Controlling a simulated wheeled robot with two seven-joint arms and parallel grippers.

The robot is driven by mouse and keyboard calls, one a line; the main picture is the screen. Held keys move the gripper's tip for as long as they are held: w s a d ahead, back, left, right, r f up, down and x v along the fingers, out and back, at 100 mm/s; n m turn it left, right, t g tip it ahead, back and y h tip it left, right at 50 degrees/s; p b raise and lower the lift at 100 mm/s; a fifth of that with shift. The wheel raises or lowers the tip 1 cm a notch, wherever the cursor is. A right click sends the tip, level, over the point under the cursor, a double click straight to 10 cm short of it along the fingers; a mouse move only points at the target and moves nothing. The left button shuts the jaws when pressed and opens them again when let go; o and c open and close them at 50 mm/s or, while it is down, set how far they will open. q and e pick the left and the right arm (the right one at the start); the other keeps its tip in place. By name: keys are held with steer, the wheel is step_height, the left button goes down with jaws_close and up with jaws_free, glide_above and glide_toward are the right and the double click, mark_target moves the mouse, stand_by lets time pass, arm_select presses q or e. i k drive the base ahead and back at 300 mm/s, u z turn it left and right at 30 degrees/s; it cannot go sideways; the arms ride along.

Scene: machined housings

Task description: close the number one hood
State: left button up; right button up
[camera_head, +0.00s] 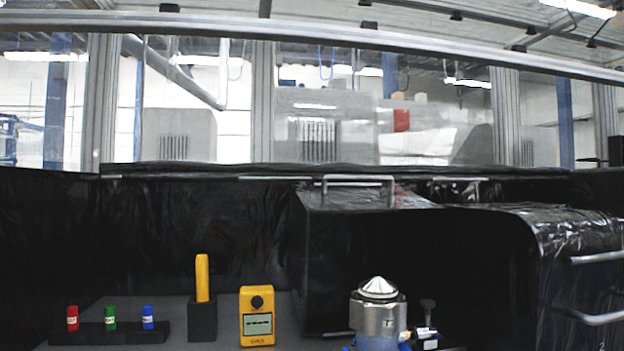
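A black, glossy box-like hood (345,250) stands in the middle, with a metal bar handle (358,178) at its top. To its right is a dark hollow (480,260); I cannot tell whether this is the hood's open side. Another black hood-like body (575,250) stands at the right edge, with two metal handles (597,257) and a small mark like a "2" at the bottom. No number one mark is readable, so I cannot tell which hood is number one. Neither gripper is in view.
A silver cone-topped device (378,315) stands in front of the middle hood, with a small dark-knobbed part (427,325) beside it. A yellow gas meter (257,316), a yellow stick in a black holder (203,318) and a rack (110,333) with red, green and blue vials stand left.

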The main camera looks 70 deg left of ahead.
mark_target(341, 237)
steer(key=k, duration=0.3)
steer(key=u, duration=0.95)
